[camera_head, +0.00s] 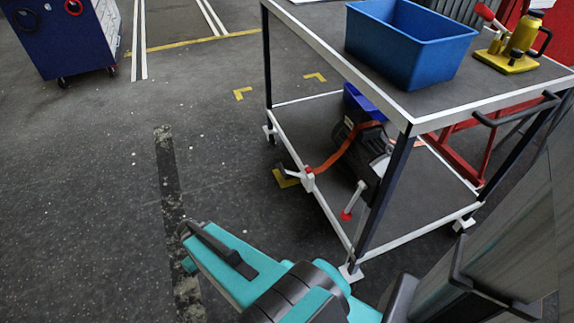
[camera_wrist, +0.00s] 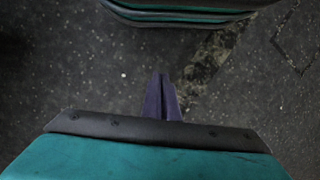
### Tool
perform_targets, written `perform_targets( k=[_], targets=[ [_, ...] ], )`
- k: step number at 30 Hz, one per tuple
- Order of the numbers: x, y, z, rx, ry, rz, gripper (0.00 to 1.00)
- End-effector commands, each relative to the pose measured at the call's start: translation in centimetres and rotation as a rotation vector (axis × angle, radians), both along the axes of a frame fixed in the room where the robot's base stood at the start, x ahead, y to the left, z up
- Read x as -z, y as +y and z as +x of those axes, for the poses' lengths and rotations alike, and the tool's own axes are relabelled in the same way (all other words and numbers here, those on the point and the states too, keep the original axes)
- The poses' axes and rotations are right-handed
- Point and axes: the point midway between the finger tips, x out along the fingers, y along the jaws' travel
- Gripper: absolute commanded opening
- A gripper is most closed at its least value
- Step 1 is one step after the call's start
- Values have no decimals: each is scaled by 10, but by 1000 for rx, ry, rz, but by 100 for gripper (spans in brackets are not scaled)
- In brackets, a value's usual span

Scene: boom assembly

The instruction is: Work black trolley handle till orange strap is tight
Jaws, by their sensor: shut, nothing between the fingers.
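The orange strap (camera_head: 337,157) runs in a curve from the near left edge of the trolley's lower shelf up over a dark machine (camera_head: 368,150). My gripper (camera_wrist: 162,80) shows in the wrist view, shut and empty, above bare floor. No strap or handle is in the wrist view. In the head view my teal arm reaches across the bottom, left of the trolley, and the fingers cannot be made out.
The trolley (camera_head: 345,245) has a blue bin (camera_head: 405,50) and a yellow pump (camera_head: 522,40) on top. A white lever with a red end (camera_head: 352,202) stands at the shelf's near edge. A blue tool cabinet (camera_head: 70,40) is far left. Floor left of the trolley is clear.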

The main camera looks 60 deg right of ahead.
Motion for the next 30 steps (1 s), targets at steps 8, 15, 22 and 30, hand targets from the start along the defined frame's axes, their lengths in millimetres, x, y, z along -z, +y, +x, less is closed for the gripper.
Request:
perform_targets(
  k=[8, 15, 22, 30],
  targets=[
    [-30, -78, 48, 113, -98, 33, 0],
    [-64, -153, 71, 199, -186, 46, 0],
    [-104, -230, 77, 273, -274, 46, 0],
    [-156, -322, 61, 350, -376, 25, 0]
  ],
)
